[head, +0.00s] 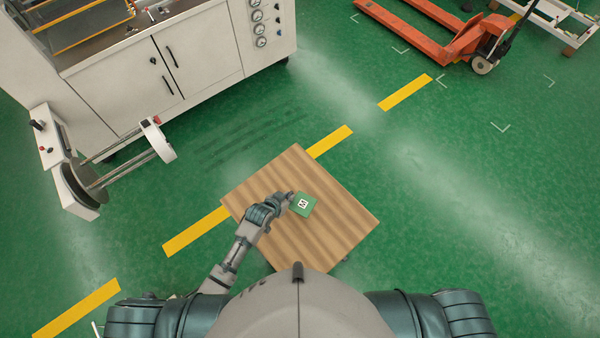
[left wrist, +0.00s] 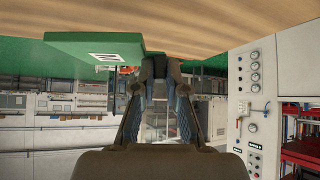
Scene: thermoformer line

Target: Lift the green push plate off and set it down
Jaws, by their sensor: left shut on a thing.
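The green push plate (head: 303,205) is a small flat square with a white marking, over the middle of the wooden tabletop (head: 340,222). In the left wrist view the plate (left wrist: 85,47) is at the upper left, close against the fingertips, with the wood above it in the picture. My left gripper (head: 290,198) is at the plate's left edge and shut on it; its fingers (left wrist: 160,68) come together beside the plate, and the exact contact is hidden. I cannot tell whether the plate touches the wood. My right gripper is not in view.
A white machine cabinet (head: 150,75) stands at the upper left, with a roller arm (head: 125,155) jutting out beside it. An orange pallet truck (head: 425,40) is at the upper right. The tabletop around the plate is bare, and the green floor to the right is open.

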